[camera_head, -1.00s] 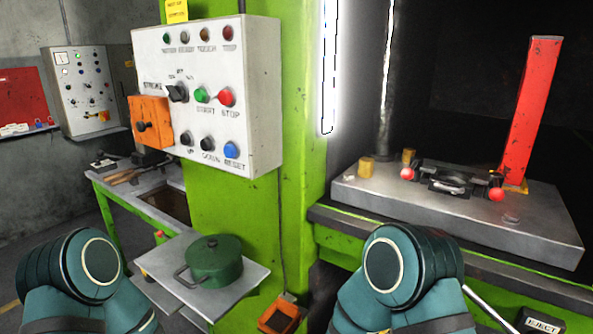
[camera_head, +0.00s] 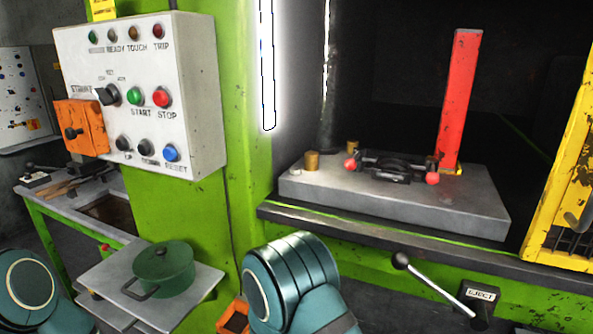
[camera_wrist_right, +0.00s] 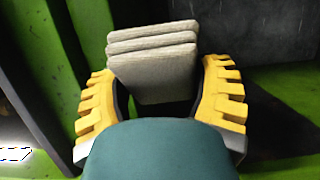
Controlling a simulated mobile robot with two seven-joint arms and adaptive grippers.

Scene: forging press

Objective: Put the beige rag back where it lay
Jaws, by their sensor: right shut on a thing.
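The beige rag (camera_wrist_right: 152,42), a folded stack of thick layers, shows in the right wrist view between the yellow fingers of my right gripper (camera_wrist_right: 160,72). The gripper is shut on it. The lower end of the rag is partly hidden behind my teal wrist part. In the head view neither the rag nor my right gripper shows. My left gripper is in no view; only teal arm parts show at the bottom of the head view.
A green lidded pot (camera_head: 162,269) stands on a small metal shelf (camera_head: 205,283). The control box (camera_head: 140,85) is above it. Right of these are the press bed with a die block (camera_head: 400,198), a red post (camera_head: 459,105), an eject lever (camera_head: 432,283) and a yellow guard (camera_head: 566,190).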

